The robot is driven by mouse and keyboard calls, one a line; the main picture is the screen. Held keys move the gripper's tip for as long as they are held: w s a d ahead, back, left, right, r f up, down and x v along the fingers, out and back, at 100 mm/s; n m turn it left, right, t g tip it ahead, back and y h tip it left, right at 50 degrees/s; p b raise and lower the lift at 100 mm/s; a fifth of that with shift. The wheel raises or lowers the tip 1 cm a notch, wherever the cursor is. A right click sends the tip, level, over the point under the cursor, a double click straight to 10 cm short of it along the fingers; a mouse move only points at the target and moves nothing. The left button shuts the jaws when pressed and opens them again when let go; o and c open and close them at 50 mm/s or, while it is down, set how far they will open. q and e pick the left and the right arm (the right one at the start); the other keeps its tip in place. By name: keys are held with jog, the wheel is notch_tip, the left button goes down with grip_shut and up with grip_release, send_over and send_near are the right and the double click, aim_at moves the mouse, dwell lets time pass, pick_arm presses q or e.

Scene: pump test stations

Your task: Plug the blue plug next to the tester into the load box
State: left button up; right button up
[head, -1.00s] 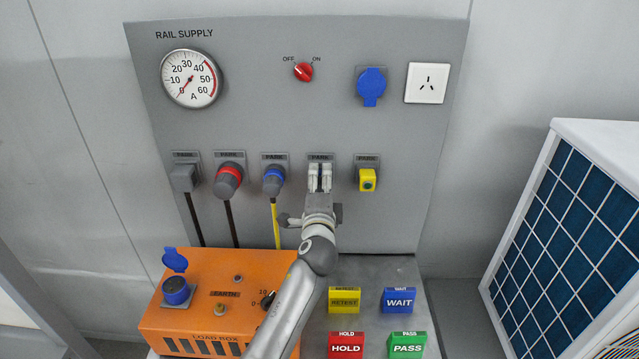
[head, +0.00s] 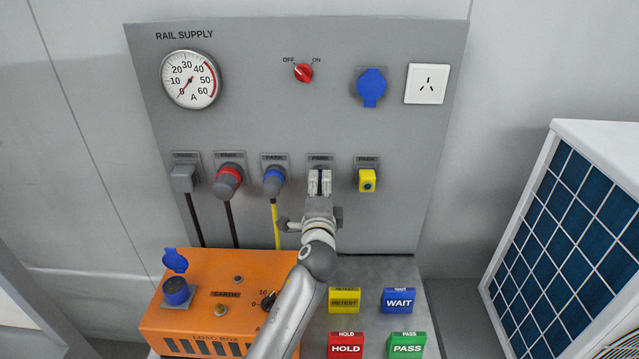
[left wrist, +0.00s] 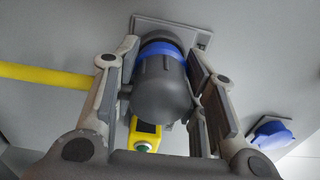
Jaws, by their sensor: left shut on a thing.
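The blue plug (left wrist: 162,82) next to the tester has a dark grey body and a blue ring. It is at the PARK plate (left wrist: 196,38) on the panel. My left gripper (head: 319,182) is shut on it, one finger on each side in the left wrist view (left wrist: 162,95); in the head view the gripper hides most of the plug. The yellow tester (head: 367,180) is parked just right of it. The orange load box (head: 225,290) stands lower left, with a blue socket (head: 176,291) under a raised blue lid (head: 175,261). My right gripper is not in view.
Another blue-ringed plug (head: 274,182) with a yellow cable (head: 276,225) is parked just left of my gripper. A red plug (head: 228,181) and a grey plug (head: 183,179) are further left. RETEST (head: 344,301), WAIT (head: 398,301), HOLD (head: 346,346) and PASS (head: 407,346) blocks stand right of my arm.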

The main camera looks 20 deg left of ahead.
pick_arm(q)
jog(key=shift+p+v, duration=0.6)
jog(key=shift+v, duration=1.95)
